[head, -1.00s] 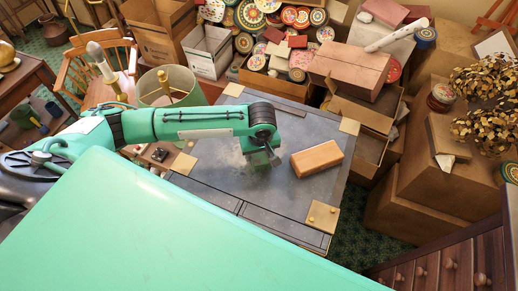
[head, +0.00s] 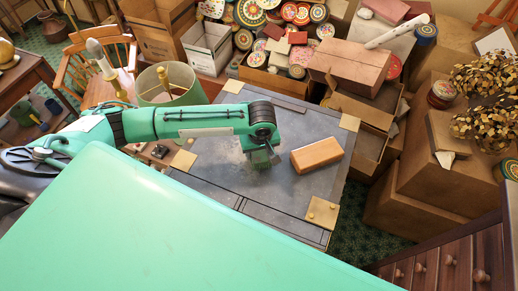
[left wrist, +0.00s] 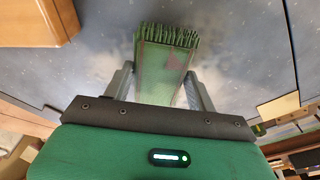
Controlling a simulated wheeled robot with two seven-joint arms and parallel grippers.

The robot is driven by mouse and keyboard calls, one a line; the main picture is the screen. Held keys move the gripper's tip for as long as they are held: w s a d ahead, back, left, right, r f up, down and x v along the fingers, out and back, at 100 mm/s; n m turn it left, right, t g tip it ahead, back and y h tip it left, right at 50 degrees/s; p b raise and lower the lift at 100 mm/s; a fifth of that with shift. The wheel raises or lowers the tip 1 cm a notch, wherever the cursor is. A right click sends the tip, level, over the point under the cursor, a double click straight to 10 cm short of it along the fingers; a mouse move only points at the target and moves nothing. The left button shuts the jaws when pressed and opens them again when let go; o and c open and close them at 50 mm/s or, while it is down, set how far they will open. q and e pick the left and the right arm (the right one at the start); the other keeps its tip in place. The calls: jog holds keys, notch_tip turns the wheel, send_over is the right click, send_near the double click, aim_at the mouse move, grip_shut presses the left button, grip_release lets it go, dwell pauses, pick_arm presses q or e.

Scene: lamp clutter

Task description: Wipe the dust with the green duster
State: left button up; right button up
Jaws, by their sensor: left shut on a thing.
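My left gripper (head: 262,160) reaches over the dark trunk top. In the left wrist view the gripper (left wrist: 160,85) is shut on the green duster (left wrist: 165,60), which has a green bristled end pointing away from the jaws. In the head view the duster is mostly hidden under my wrist. Pale dust (left wrist: 118,60) lies as a whitish haze on the trunk top around the bristles. Whether the bristles touch the surface I cannot tell. My right gripper is not in view.
An orange-brown block (head: 317,155) lies on the trunk top (head: 215,182), just right of my left gripper. Brass corners (head: 322,212) mark the trunk's edges. A lamp shade (head: 170,84) stands behind my forearm. Cardboard boxes (head: 420,205) crowd the right side, and round tins (head: 297,14) the back.

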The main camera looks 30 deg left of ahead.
aim_at(242, 161)
pick_arm(q)
jog(key=shift+f, duration=0.35)
jog(key=shift+s+a+r+p, duration=0.15)
jog(key=shift+s+a+p, duration=0.25)
jog(key=shift+a+p, duration=0.05)
jog(key=shift+s+a, duration=1.5)
jog(key=shift+a, duration=0.15)
jog(key=shift+o, duration=0.8)
jog(key=shift+f, duration=0.2)
jog(key=shift+c, duration=0.8)
jog(key=shift+w+d+r, duration=0.1)
jog(key=shift+w+d, duration=1.05)
jog(key=shift+d, duration=0.05)
jog(key=shift+w+d, duration=0.5)
jog(key=shift+d, duration=0.2)
jog(key=shift+w+d, duration=0.5)
jog(key=shift+d, duration=0.15)
jog(key=shift+w+d, duration=1.7)
jog(key=shift+d, duration=0.05)
